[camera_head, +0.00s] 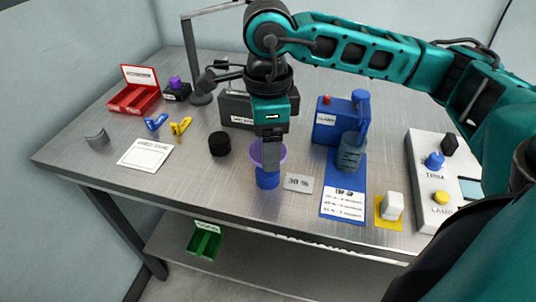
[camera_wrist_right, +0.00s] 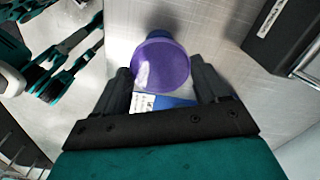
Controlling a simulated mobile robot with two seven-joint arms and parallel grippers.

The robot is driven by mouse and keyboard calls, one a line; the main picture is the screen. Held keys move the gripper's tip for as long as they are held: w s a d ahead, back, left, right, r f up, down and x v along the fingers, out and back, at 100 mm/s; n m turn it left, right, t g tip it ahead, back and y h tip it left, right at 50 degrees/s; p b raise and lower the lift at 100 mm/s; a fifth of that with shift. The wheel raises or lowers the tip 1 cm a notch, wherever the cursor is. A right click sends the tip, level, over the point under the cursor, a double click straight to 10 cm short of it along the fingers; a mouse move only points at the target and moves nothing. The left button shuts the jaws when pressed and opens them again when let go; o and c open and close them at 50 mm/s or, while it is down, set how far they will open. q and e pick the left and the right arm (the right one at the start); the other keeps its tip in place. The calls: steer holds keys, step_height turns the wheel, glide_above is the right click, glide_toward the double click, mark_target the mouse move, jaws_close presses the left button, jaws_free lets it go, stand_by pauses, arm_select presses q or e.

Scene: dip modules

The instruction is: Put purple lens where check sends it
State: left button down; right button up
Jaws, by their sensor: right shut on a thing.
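The purple lens (camera_head: 283,153) is a round translucent disc, partly hidden behind my right gripper (camera_head: 270,140) in the head view. In the wrist view the lens (camera_wrist_right: 161,66) sits between the two fingers of my right gripper (camera_wrist_right: 162,84), which is shut on it. A round blue base (camera_head: 267,180) shows just below the lens; I cannot tell whether they touch. A blue instrument (camera_head: 327,128) with a red button and a clear grey cylinder (camera_head: 350,153) stands to the right. A card reading "30 %" (camera_head: 298,183) lies beside the base.
A red tray (camera_head: 133,98) is at the left, a dark box (camera_head: 237,108) behind the gripper, and a green bin (camera_head: 204,242) on the lower shelf. A black puck (camera_head: 220,145), a white card (camera_head: 145,154) and a white control panel (camera_head: 426,165) are on the table.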

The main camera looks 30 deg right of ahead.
steer(key=shift+f, duration=1.85)
steer(key=shift+f+b, duration=0.2)
steer(key=shift+b, duration=0.15)
steer(key=o, duration=1.1)
steer(key=shift+r, duration=0.15)
steer(key=shift+r+p, duration=0.25)
steer(key=shift+p, duration=0.15)
step_height(320, 180, up, 12)
steer(key=shift+f, duration=0.15)
